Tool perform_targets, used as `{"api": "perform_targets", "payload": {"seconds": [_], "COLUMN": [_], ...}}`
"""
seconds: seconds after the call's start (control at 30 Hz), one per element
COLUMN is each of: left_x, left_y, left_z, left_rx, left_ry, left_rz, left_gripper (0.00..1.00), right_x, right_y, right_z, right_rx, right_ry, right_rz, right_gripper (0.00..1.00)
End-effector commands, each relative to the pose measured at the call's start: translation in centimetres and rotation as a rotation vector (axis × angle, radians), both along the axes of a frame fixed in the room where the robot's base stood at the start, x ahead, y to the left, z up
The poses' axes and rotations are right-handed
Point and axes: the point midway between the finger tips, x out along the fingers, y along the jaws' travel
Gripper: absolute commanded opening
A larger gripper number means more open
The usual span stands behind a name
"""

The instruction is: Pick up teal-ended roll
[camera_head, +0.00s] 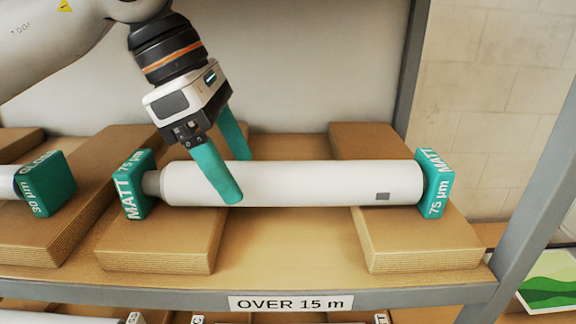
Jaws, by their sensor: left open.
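The teal-ended roll (310,184) is a white cylinder with square teal end caps marked MATT 75 µm. It lies level across two wooden blocks on the shelf, in the middle of the head view. My left gripper (238,178) comes down from above, left of the roll's middle. Its two teal fingers are open. One finger is in front of the roll and covers a little of it; the other reaches down behind it. I cannot tell whether either finger touches the roll. My right gripper is not in view.
A second teal-ended roll (48,184), marked 30 µm, is partly in view at the left. The wooden blocks (155,258) stand on the shelf, whose grey front edge carries an OVER 15 m label (291,303). A grey upright (535,190) stands at the right. More rolls show below.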

Motion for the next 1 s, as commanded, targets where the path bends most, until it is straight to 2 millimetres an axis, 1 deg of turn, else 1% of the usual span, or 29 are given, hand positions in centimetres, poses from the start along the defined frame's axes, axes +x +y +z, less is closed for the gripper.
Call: {"api": "perform_targets", "payload": {"seconds": [0.03,0.2,0.27,0.43,0.5,0.6,0.7,0.9,0.97,1.0], "left_x": [0.0,0.0,-0.1,-0.1,0.0,0.0,0.0,0.0,0.0,0.0], "left_y": [-0.4,-1.6,-2.5,-5.6,-5.8,-6.2,-6.4,-6.4,-6.4,-6.4], "left_z": [0.2,0.2,0.3,0.3,-1.2,-2.2,-2.7,-2.8,-2.8,-2.8], "left_rx": [0.001,0.000,0.001,0.001,0.001,-0.001,-0.003,-0.004,-0.004,-0.004], "left_ry": [0.000,0.000,-0.001,0.000,0.004,0.002,0.001,0.001,0.001,0.001], "left_rz": [0.000,0.000,-0.002,-0.001,0.001,0.001,0.002,0.002,0.002,0.002], "left_gripper": [0.74,0.74,0.74,0.74,0.74,0.74,0.74,0.74,0.64,0.58], "right_x": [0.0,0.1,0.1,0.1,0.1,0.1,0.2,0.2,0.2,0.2], "right_y": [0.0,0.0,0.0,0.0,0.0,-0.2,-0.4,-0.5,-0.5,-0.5], "right_z": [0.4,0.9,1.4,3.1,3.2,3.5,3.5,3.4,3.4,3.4], "right_rx": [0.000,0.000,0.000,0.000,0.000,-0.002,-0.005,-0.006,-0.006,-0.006], "right_ry": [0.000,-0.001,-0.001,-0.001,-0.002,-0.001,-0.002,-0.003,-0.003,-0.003], "right_rz": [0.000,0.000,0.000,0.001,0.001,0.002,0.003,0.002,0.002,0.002], "right_gripper": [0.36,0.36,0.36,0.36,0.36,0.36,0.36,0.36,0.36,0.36]}}
